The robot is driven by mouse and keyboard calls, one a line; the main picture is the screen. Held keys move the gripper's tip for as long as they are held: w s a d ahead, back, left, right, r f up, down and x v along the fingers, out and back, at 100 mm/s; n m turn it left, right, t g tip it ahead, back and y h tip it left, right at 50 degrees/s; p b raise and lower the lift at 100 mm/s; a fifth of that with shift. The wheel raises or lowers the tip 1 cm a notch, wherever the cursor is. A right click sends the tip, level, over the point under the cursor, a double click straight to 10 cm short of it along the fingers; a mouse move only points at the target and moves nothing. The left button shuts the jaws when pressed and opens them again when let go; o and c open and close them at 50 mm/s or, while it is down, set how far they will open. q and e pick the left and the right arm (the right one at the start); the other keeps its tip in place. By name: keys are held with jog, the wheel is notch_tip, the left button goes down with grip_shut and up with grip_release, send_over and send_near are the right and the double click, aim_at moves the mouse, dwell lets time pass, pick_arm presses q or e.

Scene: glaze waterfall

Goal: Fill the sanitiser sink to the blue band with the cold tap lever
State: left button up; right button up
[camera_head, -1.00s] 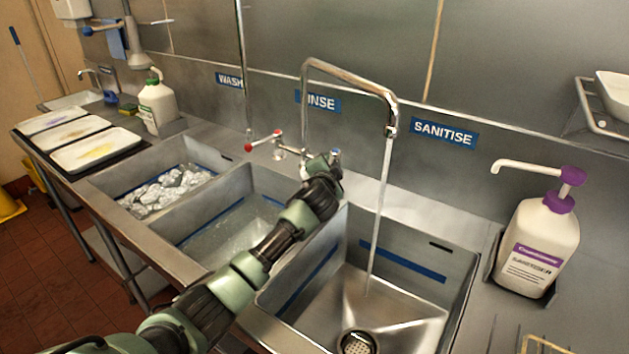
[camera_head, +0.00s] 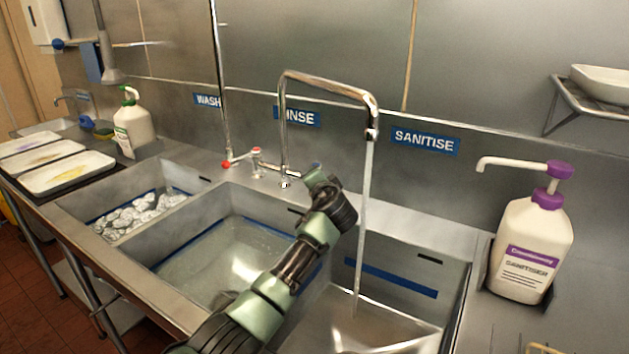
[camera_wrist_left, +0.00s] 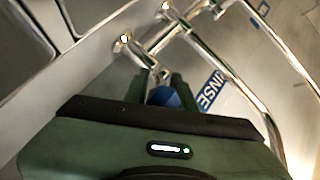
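Water (camera_head: 364,220) runs from the swan-neck spout (camera_head: 371,125) into the sanitiser sink (camera_head: 458,300). The blue band (camera_head: 390,277) shows on the sink's back wall, with bare steel below it. The sink's floor is partly cut off, so I cannot tell the water depth. My left gripper (camera_head: 314,178) is at the tap's cold side, by the blue-ended cold lever (camera_head: 317,166). In the left wrist view the fingers stand apart, one on each side of the blue lever end (camera_wrist_left: 164,97); firm contact cannot be told. My right gripper is out of view.
The red-ended lever (camera_head: 228,163) is left of the tap body. A sanitiser pump bottle (camera_head: 530,250) stands right of the sanitiser sink. Trays (camera_head: 65,172) lie on the far-left drainer.

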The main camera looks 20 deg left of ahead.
pick_arm(q)
jog(key=shift+o, duration=0.4)
jog(key=shift+s+d+r+p, duration=0.1)
jog(key=shift+s+p, duration=0.05)
jog(key=shift+p, duration=0.15)
jog(key=p+v, duration=0.4)
jog(key=v, duration=0.2)
jog(key=shift+p, duration=0.4)
jog(key=shift+s+d, duration=0.3)
jog(key=shift+s, duration=0.35)
